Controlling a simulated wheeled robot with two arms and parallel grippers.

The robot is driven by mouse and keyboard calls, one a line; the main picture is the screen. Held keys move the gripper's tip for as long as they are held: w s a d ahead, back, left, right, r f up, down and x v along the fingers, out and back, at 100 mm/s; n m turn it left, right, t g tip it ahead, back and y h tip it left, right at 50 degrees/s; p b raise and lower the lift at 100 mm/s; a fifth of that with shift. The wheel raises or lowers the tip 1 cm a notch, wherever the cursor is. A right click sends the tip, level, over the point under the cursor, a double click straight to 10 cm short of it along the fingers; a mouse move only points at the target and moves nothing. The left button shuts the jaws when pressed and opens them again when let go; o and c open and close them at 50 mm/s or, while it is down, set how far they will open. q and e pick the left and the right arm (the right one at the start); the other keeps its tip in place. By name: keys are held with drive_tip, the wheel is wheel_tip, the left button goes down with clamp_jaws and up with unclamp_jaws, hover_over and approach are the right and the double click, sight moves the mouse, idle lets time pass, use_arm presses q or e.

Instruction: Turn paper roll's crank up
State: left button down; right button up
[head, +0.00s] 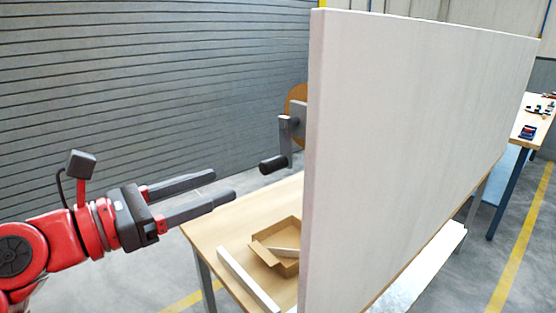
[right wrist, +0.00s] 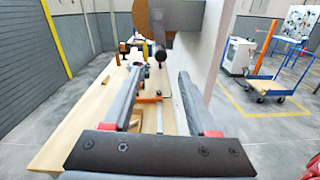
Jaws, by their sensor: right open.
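The paper roll (head: 297,110) shows as a brown edge behind a white panel that hides most of it. Its grey crank arm (head: 285,135) hangs down to a black handle (head: 273,164) that sticks out toward the left. My right gripper (head: 226,184) is open and empty, left of the handle and a little below it, with its fingers pointing that way. In the right wrist view, the handle (right wrist: 160,53) appears beyond and between the open fingers (right wrist: 158,75), apart from them. The brown roll (right wrist: 142,16) is above it. My left gripper is not in view.
The large white panel (head: 410,130) stands upright close to the crank on the right. Below is a wooden table (head: 222,225) with an open cardboard box (head: 284,265) and a pale strip (head: 248,281). Free space lies left of the crank.

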sight(285, 161)
drive_tip(key=p+x, duration=0.2)
drive_tip(key=x, duration=1.1)
drive_tip(key=shift+s+p, duration=0.1)
drive_tip(key=shift+p, duration=0.3)
clamp_jaws()
idle(0.6)
